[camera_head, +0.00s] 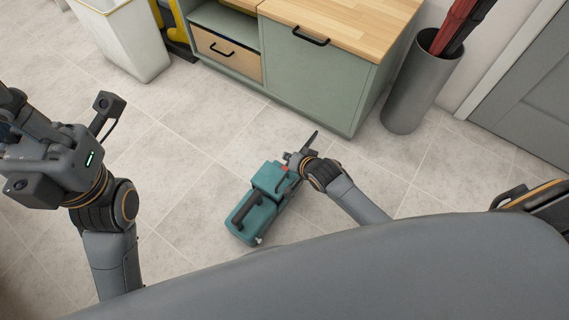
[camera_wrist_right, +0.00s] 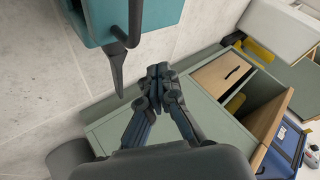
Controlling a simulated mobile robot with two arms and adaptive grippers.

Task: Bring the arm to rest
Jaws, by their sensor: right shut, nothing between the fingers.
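My right arm reaches in from the bottom in the head view. Its gripper (camera_head: 300,160) is small there and overlaps the far end of a teal device. In the right wrist view the gripper's fingers (camera_wrist_right: 160,75) are together at the tips with nothing between them. My left arm stands at the left in the head view. Its gripper end (camera_head: 12,110) is partly cut off by the left edge, so its fingers do not show clearly.
The teal device (camera_head: 256,210), with handle and dark nozzle (camera_wrist_right: 116,65), is close beside the right gripper. A green cabinet (camera_head: 315,85) with a wooden top stands ahead. A grey cylindrical bin (camera_head: 408,95) and white bin (camera_head: 130,42) flank it. Tiled floor left of the device is open.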

